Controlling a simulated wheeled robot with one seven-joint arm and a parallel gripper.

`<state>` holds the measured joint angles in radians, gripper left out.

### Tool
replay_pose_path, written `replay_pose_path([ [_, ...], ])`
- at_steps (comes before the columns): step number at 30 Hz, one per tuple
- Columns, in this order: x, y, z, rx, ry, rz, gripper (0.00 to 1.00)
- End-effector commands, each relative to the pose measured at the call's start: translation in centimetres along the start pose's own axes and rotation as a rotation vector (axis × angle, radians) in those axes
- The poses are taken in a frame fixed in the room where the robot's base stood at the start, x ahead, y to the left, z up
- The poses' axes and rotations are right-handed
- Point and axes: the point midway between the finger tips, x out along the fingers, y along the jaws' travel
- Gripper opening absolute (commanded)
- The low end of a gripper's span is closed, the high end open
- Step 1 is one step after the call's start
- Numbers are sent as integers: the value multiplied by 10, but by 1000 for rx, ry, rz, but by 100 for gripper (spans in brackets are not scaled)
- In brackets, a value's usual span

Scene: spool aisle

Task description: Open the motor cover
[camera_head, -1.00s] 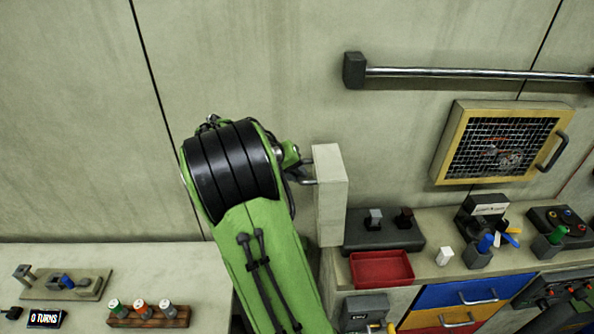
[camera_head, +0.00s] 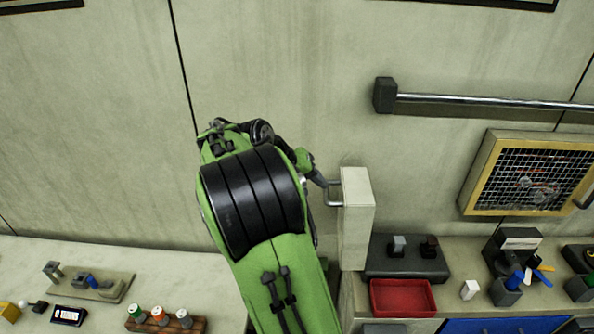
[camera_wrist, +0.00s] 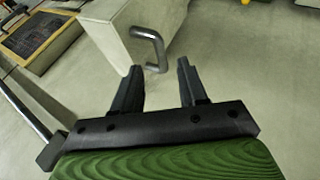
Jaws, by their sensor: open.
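A pale box-shaped cover (camera_head: 357,222) stands out from the wall just right of my arm. A grey bar handle (camera_head: 332,194) is on its left face. In the wrist view the cover (camera_wrist: 130,30) is at the top, with the handle (camera_wrist: 150,45) bending down toward my fingers. My gripper (camera_wrist: 159,65) is open and empty. The handle's lower end lies in line with the gap between the fingertips; I cannot tell whether it is inside the gap. In the head view my arm hides most of the gripper.
A yellow-framed mesh panel (camera_head: 530,172) with a side handle and a wall rail (camera_head: 490,103) are to the right. Below sit a red tray (camera_head: 402,297) and a dark block (camera_head: 405,258) on a bench. The wall left of my arm is bare.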

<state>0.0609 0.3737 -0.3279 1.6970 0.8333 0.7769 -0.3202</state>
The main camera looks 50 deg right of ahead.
Motion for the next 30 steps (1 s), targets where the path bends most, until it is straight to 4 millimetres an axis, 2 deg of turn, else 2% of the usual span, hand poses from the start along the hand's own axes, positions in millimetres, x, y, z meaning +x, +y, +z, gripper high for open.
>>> replay_pose_path([
  [1, -19, 1, -2, -1, 5, -3, 42],
  [3, -40, 2, -2, -1, 4, -4, 42],
  [6, -64, 3, -2, 0, 2, -2, 42],
  [10, -82, 3, -1, 0, -2, 0, 42],
  [13, -87, 3, 0, 1, -3, 1, 42],
  [30, -85, 2, 3, -3, -1, -14, 42],
])
